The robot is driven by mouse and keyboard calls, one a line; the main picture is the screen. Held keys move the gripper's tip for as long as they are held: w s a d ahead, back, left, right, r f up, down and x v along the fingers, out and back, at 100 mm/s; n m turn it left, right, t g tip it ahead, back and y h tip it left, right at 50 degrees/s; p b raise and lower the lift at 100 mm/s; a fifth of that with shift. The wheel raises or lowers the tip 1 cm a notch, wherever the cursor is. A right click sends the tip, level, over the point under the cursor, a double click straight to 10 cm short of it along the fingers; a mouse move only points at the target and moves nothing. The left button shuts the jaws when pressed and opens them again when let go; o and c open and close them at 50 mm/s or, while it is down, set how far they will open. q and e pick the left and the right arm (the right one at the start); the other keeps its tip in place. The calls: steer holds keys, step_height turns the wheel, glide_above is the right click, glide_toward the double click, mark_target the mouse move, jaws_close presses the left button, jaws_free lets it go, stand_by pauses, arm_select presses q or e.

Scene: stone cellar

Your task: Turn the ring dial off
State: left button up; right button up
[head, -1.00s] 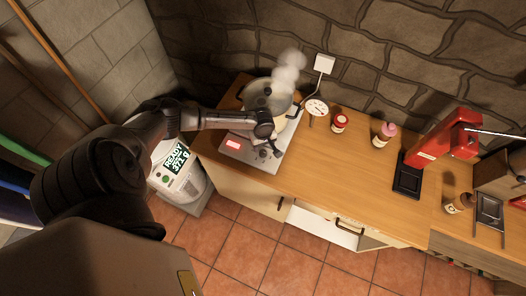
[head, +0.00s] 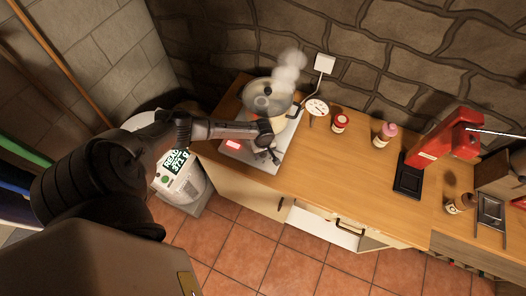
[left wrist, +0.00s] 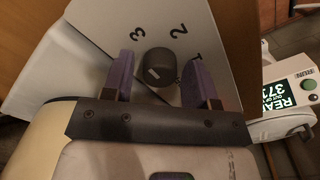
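The ring dial is a dark round knob (left wrist: 160,67) with a pale mark, on the pale front panel of the hotplate (left wrist: 95,18); the printed numbers 3, 2 and 1 curve around it. My left gripper (left wrist: 159,62) is open, its purple fingers on either side of the knob with a gap showing on both sides. In the head view the left gripper (head: 274,155) is over the hotplate's front panel (head: 259,163) and covers most of the knob. My right gripper is not in view.
A steaming metal pot (head: 258,98) stands on the hotplate, close behind my left gripper. A round gauge (head: 316,107), a red-and-white jar (head: 340,122) and a pink-topped bottle (head: 385,134) stand to the right. A white machine (head: 187,185) with a lit screen stands at the left.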

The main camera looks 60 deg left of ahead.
arm_select(q)
steer(key=c, duration=0.8)
steer(key=shift+o, duration=0.2)
